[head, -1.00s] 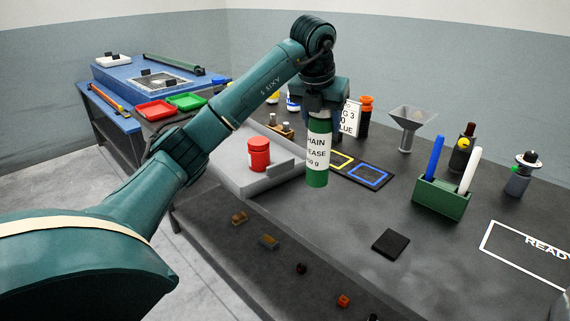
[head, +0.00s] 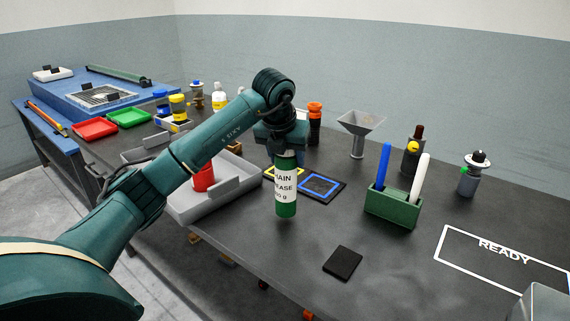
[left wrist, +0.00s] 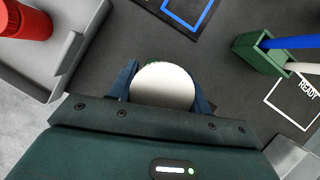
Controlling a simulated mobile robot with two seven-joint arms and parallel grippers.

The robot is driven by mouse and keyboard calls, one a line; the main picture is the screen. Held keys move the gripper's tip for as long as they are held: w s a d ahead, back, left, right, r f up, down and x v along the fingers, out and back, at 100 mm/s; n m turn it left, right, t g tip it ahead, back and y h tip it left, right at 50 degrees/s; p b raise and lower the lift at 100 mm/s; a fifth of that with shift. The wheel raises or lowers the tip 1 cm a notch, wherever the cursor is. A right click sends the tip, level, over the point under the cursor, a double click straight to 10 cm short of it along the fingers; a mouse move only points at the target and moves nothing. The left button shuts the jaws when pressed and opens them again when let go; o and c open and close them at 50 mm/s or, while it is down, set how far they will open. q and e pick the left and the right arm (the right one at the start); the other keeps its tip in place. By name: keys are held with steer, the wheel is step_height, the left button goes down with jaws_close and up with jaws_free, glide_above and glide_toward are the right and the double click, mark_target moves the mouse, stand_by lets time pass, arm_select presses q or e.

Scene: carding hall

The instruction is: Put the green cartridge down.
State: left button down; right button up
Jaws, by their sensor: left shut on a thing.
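The green cartridge (head: 286,190) has a white label reading partly "AIN", "EASE" and "0 g". It hangs upright under my left gripper (head: 284,150), which is shut on its top end. In the left wrist view its pale round top (left wrist: 163,88) sits between the two fingers. In the head view it appears over the dark table (head: 390,255), right of the grey tray; I cannot tell whether its base touches the table. My right gripper is not in view.
A grey tray (head: 185,213) holds a red cartridge (head: 204,178). A mat with yellow and blue squares (head: 335,197) lies behind the cartridge. A green pen holder (head: 391,208), a funnel (head: 357,142), a black pad (head: 343,263) and a white READY outline (head: 470,268) are around.

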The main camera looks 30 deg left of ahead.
arm_select(q)
steer(key=shift+f, duration=1)
steer(key=c, duration=0.7)
jaws_free()
steer(key=shift+f, duration=0.15)
steer(key=shift+o, duration=0.2)
steer(key=v, duration=1.2)
